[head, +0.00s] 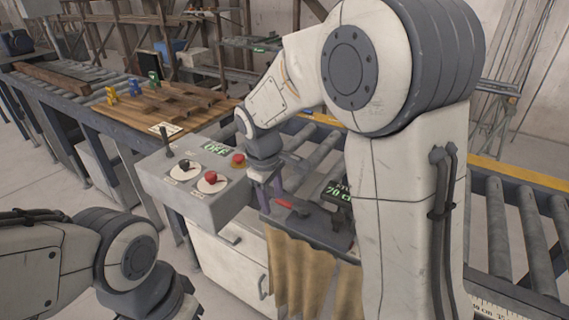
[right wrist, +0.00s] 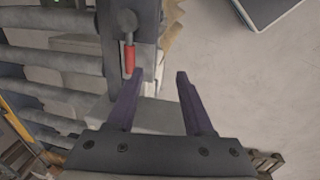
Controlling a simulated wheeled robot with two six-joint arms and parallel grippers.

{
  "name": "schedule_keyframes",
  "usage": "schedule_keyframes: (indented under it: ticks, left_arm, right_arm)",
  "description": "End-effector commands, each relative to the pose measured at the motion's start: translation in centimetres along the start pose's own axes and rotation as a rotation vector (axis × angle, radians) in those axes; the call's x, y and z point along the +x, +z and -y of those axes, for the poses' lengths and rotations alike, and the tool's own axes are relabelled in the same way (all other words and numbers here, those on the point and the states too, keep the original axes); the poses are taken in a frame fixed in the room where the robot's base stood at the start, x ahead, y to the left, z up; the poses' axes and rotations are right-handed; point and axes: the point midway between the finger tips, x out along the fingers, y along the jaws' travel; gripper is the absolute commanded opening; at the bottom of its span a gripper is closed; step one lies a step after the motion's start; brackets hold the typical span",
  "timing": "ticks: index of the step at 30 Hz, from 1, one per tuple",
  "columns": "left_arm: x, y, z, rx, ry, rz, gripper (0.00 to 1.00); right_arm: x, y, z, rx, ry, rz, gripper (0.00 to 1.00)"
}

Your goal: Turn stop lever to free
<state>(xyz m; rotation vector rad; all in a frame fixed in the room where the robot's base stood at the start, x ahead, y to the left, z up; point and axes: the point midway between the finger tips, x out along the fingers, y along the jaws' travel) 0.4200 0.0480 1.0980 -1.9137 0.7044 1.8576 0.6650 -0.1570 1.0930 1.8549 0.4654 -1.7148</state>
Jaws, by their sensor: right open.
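The stop lever (head: 281,203) has a red grip and sits on the dark plate beside the rollers. In the right wrist view the red grip (right wrist: 129,58) hangs from a dark round pivot on a grey post. My right gripper (head: 267,196) is above the dark plate in the head view, just left of the lever. In the right wrist view this gripper (right wrist: 160,74) is open with nothing between its fingers. The left fingertip is close to the end of the red grip; I cannot tell whether they touch. My left gripper is out of frame.
A grey control box (head: 196,187) with two dials, a red button (head: 238,160) and a green OFF display stands left of my right gripper. A second green display (head: 337,191) is partly behind my arm. A yellow-brown curtain (head: 290,268) hangs below. Roller conveyors run behind.

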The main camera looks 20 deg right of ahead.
Motion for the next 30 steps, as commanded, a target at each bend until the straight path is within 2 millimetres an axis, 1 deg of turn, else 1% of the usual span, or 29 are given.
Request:
schedule_keyframes:
  ticks: [1,3,6,10,14,24,27,30]
  left_arm:
    - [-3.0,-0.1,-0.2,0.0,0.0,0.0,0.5]
    - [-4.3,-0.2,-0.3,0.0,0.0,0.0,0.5]
    - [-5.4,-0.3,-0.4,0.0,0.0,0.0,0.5]
    - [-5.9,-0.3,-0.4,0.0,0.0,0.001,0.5]
    - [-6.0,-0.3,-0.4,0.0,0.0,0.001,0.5]
    - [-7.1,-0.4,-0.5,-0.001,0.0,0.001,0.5]
    - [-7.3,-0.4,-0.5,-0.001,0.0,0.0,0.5]
    - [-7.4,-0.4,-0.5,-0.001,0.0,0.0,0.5]
  right_arm:
    - [-2.5,-0.1,-1.5,0.002,0.006,0.006,0.52]
    - [-3.5,-0.1,-2.8,0.002,0.013,0.011,0.52]
    - [-4.2,-0.1,-4.1,-0.003,0.021,0.017,0.52]
    - [-4.3,-0.1,-4.8,-0.004,0.026,0.02,0.52]
    - [-2.9,-0.1,-4.8,-0.005,0.025,0.024,0.52]
    - [3.3,0.1,-5.0,-0.004,0.024,0.025,0.52]
    - [4.7,0.1,-5.0,-0.006,0.025,0.023,0.52]
    - [5.6,0.1,-5.0,-0.004,0.026,0.022,0.52]
